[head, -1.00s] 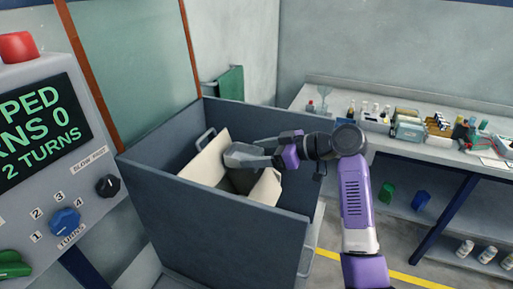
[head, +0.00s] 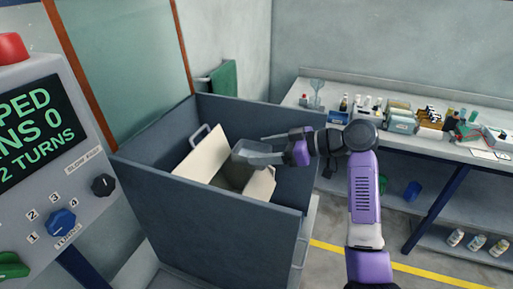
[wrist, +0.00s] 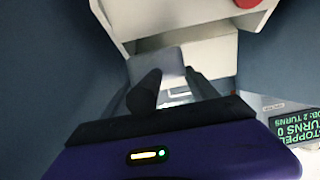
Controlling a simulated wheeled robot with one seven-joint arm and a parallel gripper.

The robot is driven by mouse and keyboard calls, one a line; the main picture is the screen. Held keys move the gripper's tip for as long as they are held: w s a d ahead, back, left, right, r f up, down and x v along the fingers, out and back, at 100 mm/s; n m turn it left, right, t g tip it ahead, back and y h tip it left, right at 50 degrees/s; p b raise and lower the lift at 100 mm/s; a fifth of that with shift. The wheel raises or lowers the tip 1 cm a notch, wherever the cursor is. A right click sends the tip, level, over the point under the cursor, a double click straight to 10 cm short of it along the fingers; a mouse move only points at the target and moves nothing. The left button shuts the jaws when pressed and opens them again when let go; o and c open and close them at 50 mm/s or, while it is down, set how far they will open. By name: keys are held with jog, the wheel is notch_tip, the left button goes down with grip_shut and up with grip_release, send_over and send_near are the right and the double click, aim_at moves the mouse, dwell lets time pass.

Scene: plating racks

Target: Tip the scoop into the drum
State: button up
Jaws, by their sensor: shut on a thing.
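The drum (head: 203,160) shows as cream panels inside a blue-grey open-topped housing, with a dark opening between them. The scoop (head: 258,153) is a small grey tray over that opening, near the right cream panel. My gripper (head: 274,145) is shut on the scoop and reaches in from the right above the housing. In the wrist view my gripper's dark fingers (wrist: 172,90) point at the grey scoop (wrist: 159,63), with pale drum panels beyond it. I cannot tell whether the scoop holds anything.
The housing's walls (head: 210,205) surround the drum. A control panel (head: 60,180) with a screen, knobs and a red button stands at the left. A bench (head: 400,150) with bottles and boxes is at the right. Open floor shows between housing and bench.

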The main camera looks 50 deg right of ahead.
jog(key=shift+s+d+r+p, duration=0.3)
jog(key=shift+s+d, duration=0.3)
jog(key=shift+s, duration=0.9)
jog(key=shift+s+d+r+p, duration=0.2)
jog(key=shift+s+d, duration=0.45)
jog(key=shift+s, duration=0.9)
jog(key=shift+s+d+r+p, duration=0.2)
jog(key=shift+s+d+p, duration=0.3)
jog(key=shift+s, duration=1)
jog(key=shift+d, duration=0.1)
